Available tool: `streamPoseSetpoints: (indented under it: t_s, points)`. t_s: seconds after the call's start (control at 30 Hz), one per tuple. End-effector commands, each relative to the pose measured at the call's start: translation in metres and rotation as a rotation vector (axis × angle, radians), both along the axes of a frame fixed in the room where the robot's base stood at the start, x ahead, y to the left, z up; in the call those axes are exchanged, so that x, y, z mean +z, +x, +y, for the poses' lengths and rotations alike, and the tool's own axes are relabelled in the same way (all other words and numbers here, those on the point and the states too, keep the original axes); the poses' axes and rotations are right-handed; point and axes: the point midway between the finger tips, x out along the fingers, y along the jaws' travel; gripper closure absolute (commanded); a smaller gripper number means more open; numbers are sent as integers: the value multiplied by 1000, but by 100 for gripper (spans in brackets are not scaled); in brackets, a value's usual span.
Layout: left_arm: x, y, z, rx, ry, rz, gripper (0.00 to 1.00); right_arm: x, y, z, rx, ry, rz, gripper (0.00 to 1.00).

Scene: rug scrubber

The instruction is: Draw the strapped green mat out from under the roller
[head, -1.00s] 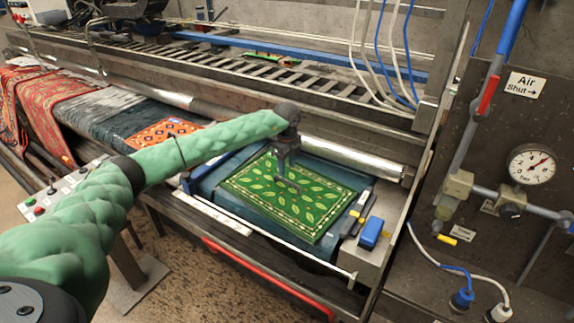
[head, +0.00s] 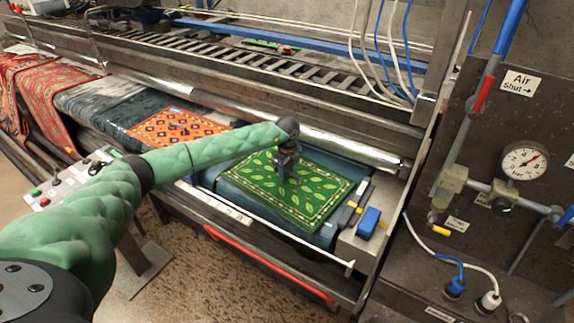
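The green mat (head: 315,205), with a yellow leaf pattern and pale border, lies flat on the dark blue-grey bed (head: 232,190) of the machine. The silver roller (head: 345,143) runs behind it; bed shows between the mat's right part and the roller. My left gripper (head: 286,179) points down over the middle of the mat, with its fingers at or just above the surface. The fingers are small and dark, so I cannot tell whether they are open or hold a strap. No strap shows clearly. My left arm hides part of the mat's left side. My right gripper is out of view.
An orange patterned mat (head: 178,130) lies farther left on the bed, and red rugs (head: 40,95) hang beyond it. A blue block (head: 369,221) sits right of the green mat. A red bar (head: 265,262) runs along the machine's front. A gauge panel (head: 480,170) stands right.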

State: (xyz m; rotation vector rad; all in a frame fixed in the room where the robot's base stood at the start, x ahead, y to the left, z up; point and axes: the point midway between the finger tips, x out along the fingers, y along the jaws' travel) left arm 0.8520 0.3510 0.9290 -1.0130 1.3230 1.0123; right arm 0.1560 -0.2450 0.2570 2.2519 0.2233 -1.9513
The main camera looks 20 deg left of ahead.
Motion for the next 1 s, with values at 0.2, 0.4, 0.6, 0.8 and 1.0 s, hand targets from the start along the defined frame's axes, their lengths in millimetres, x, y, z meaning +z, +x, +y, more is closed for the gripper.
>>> streamPoseSetpoints:
  t_s: [0.2, 0.4, 0.6, 0.8, 1.0]
  points:
    - [-3, 0, 0, -1, 0, 0, 60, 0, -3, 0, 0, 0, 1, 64]
    - [-3, 0, 0, -1, 0, 0, 70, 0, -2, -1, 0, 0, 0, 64]
    - [-3, 0, 0, -1, 0, 0, 100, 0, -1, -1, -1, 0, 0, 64]
    - [-3, 0, 1, 0, 0, 0, 100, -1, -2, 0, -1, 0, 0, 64]
    - [-4, 1, 10, 0, 0, 1, 100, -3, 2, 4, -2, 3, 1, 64]
